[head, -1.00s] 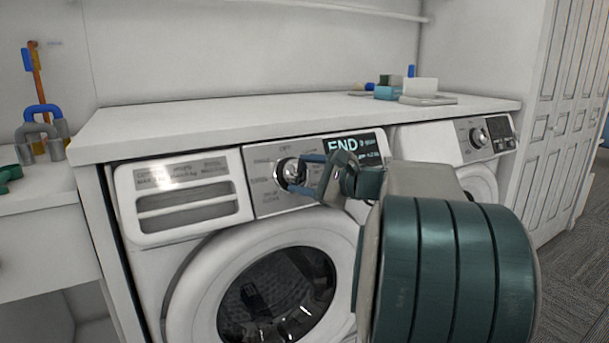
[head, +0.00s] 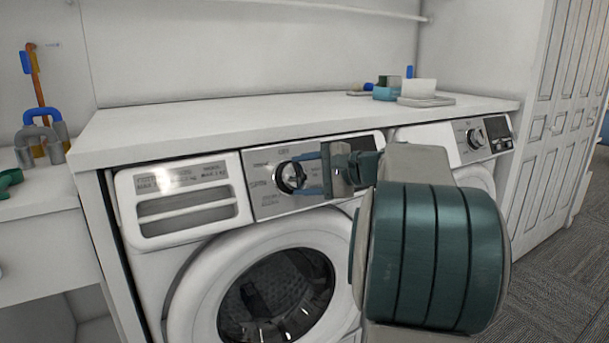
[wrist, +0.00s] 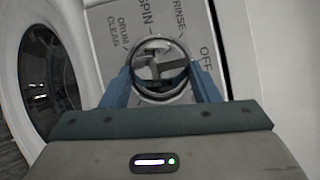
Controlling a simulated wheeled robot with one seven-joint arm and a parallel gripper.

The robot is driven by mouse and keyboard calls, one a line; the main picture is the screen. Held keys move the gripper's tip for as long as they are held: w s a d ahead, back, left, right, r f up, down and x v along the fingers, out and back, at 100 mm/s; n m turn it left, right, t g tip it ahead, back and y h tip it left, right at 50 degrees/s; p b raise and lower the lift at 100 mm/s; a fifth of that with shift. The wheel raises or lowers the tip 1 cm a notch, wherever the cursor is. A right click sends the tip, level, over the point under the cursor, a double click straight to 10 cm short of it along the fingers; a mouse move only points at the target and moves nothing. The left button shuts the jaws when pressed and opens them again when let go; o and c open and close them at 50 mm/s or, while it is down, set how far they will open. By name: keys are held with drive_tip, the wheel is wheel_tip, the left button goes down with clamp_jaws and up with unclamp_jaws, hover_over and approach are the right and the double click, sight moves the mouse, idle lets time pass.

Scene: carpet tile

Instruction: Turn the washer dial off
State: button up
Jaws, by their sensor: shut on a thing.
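The washer (head: 262,232) is the white front-loader on the left, under the counter. Its round chrome dial (head: 291,177) sits on the silver control panel. In the wrist view the dial (wrist: 160,68) lies between the blue fingers, with the printed words SPIN, RINSE, OFF and DRUM CLEAN around it. My gripper (head: 306,176) is shut on the dial, one finger on each side. The fingertips hide part of the dial's rim. The panel's display is dark where it shows, and my gripper and arm cover part of it.
A white counter (head: 230,125) overhangs the machines. A second machine (head: 460,150) with its own dial stands to the right. A blue container (head: 386,93) and a tray (head: 427,101) are on the counter.

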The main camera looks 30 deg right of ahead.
drive_tip(key=o, duration=1)
drive_tip(key=p+v, duration=0.3)
drive_tip(key=v, duration=1.1)
drive_tip(key=shift+p, duration=0.3)
drive_tip(key=shift+w, duration=0.1)
